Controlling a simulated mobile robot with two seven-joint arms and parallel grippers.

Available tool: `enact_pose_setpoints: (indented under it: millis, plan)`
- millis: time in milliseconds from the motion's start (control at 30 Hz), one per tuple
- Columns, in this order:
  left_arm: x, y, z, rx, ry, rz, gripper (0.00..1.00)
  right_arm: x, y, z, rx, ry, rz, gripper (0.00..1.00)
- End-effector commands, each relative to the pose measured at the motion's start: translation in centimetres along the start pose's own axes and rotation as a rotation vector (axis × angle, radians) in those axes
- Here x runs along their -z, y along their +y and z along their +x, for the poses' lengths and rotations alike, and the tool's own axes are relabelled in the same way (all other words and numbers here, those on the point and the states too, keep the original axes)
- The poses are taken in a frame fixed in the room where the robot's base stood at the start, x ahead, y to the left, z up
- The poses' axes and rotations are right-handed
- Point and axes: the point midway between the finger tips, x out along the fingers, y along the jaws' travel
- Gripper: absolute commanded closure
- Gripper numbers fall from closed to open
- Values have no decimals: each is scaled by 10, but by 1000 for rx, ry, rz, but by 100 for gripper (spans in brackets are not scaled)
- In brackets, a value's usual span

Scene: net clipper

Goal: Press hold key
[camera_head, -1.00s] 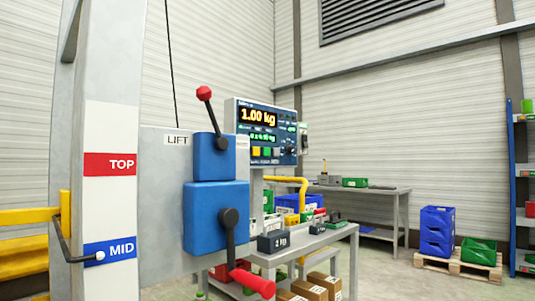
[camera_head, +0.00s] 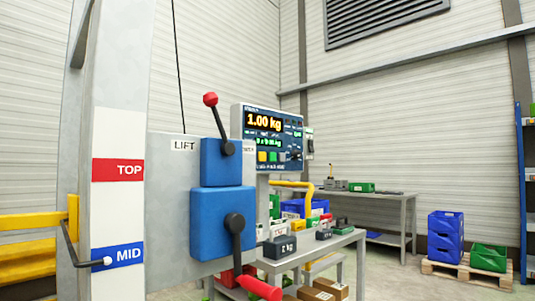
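A scale display panel (camera_head: 270,137) stands right of the grey lift panel, its screen reading 1.00 kg in orange. Below the screen sits a row of small keys, with a yellow key (camera_head: 262,156) and a green key (camera_head: 273,157) visible. A black knob (camera_head: 296,156) is at the panel's right side. The key labels are too small to read, so I cannot tell which one is the hold key. Neither of my grippers is in view.
A grey lift panel (camera_head: 173,200) with blue boxes, an upper red-knobbed lever (camera_head: 218,123) and a lower red-handled crank (camera_head: 238,246) stands in front. A grey table (camera_head: 345,238) with weights is behind. Blue crates (camera_head: 445,236) stand on a pallet at right, with clear floor before them.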

Motion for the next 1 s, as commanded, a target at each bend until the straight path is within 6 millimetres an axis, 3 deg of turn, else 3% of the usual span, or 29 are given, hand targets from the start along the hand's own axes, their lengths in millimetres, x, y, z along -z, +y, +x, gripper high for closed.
enact_pose_setpoints:
  millis: [33,200,1000]
  plan:
    - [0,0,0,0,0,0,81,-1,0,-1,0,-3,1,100]
    - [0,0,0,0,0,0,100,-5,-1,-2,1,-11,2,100]
    - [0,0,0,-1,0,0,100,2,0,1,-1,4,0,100]
